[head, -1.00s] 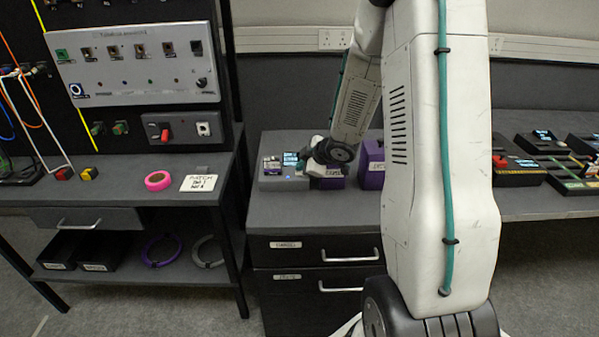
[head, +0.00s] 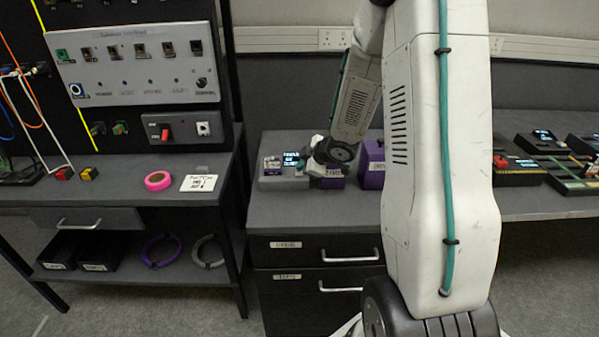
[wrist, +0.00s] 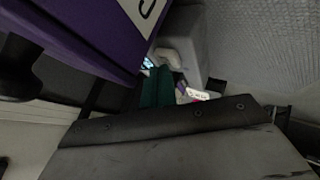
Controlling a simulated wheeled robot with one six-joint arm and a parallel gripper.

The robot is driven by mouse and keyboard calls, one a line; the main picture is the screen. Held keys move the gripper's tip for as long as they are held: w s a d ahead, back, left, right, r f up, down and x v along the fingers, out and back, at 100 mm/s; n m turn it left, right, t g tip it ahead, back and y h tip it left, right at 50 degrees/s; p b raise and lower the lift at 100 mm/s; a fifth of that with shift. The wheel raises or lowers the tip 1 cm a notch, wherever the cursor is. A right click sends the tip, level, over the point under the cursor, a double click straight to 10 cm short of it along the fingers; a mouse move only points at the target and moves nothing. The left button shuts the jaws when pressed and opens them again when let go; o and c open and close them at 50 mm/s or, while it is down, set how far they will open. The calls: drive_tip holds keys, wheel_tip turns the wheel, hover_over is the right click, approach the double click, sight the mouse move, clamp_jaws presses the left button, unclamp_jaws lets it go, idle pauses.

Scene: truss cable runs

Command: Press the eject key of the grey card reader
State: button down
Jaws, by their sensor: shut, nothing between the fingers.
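The grey card reader (head: 284,182) stands at the left of the low bench, with a lit screen (head: 291,158) and a small card-like item (head: 271,165) on its left part. In the wrist view a grey casing (wrist: 192,40), apparently the reader, lies beyond my fingers. My gripper (wrist: 157,88) shows as teal fingers close together, shut and empty. In the head view the fingers are small, just right of the screen. I cannot tell if they touch the reader. The eject key cannot be made out in either view.
A purple box wall (wrist: 75,40) is close to my gripper in the wrist view. The bench front (head: 300,212) is clear. A patch panel (head: 135,65) stands left.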

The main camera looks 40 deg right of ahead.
sight(306, 179)
drive_tip(key=shift+r, duration=0.6)
drive_tip(key=shift+r, duration=2.5)
drive_tip(key=shift+r, duration=0.2)
drive_tip(key=s+a+r+m+g+h, duration=0.1)
drive_tip(key=s+a+r+m+h, duration=0.15)
drive_tip(key=s+r+m, duration=0.35)
drive_tip(key=s+a+r+m+g+h, duration=0.1)
drive_tip(key=s+r+h, duration=0.35)
drive_tip(key=r, duration=0.25)
drive_tip(key=s+a+m+g+y, duration=0.1)
drive_tip(key=s+a+g+y, duration=0.2)
drive_tip(key=s+a, duration=0.5)
drive_tip(key=s+a+r+m+g+y, duration=0.1)
drive_tip(key=s+a+m+g+y, duration=0.1)
drive_tip(key=s+a, duration=0.6)
drive_tip(key=s+g, duration=0.1)
drive_tip(key=s, duration=0.6)
drive_tip(key=shift+s+r+y, duration=0.2)
drive_tip(key=shift+r+y, duration=0.05)
drive_tip(key=shift+y, duration=0.15)
